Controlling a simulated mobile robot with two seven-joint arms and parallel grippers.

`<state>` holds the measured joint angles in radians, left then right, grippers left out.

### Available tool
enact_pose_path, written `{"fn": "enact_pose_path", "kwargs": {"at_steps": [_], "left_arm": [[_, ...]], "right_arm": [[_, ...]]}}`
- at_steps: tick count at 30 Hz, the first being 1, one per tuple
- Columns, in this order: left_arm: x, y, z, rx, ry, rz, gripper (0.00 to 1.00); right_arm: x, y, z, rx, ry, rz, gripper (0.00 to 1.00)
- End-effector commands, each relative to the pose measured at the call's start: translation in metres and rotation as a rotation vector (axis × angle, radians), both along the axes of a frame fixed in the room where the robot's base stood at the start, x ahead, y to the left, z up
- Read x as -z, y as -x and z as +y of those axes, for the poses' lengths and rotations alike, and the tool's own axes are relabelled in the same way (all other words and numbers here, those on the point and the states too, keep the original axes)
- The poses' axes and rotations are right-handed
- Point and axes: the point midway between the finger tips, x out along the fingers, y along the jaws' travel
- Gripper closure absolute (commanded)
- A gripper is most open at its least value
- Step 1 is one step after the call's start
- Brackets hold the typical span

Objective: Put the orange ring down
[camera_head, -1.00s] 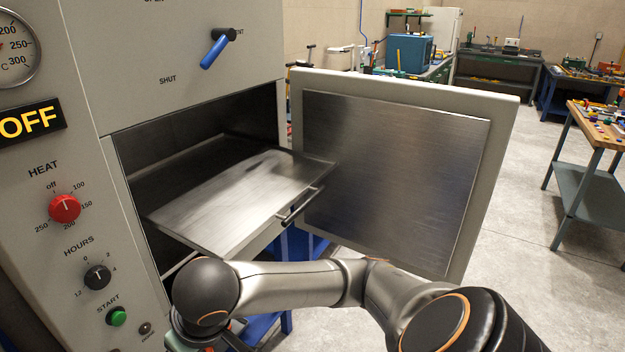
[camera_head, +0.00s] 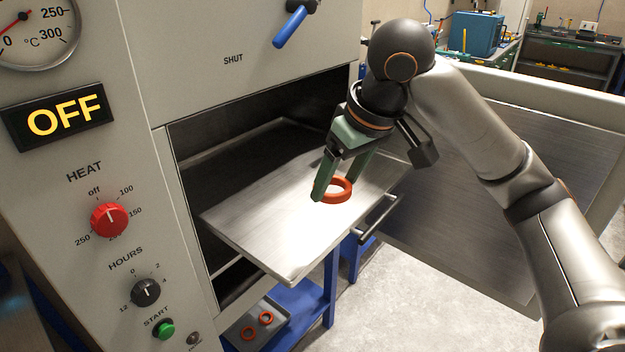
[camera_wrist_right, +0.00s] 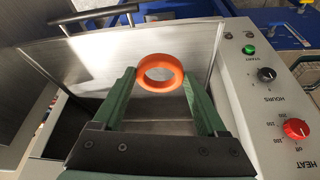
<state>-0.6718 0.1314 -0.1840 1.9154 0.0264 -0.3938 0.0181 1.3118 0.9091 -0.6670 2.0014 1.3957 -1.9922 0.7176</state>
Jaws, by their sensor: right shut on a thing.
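My left gripper is not in view.
The open oven door (camera_head: 460,190) stands right of the shelf, behind my right arm. A shelf handle (camera_head: 378,220) juts from the front edge. A grey tray (camera_head: 278,322) with two orange rings lies below on a blue stand (camera_head: 308,298). The display reads OFF.

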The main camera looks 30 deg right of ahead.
Motion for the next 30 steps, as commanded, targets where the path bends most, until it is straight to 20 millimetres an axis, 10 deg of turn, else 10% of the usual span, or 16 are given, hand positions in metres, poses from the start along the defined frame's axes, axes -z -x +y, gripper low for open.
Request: {"fn": "enact_pose_path", "kwargs": {"at_steps": [6,18,30], "left_arm": [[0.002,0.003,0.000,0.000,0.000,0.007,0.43],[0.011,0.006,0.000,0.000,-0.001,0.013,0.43],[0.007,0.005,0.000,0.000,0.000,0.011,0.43]], "right_arm": [[-0.012,-0.006,-0.009,-0.016,-0.002,0.004,0.78],[0.036,-0.077,-0.064,-0.013,-0.001,0.009,0.78],[0.078,-0.106,-0.085,-0.016,0.001,0.003,0.78]]}}
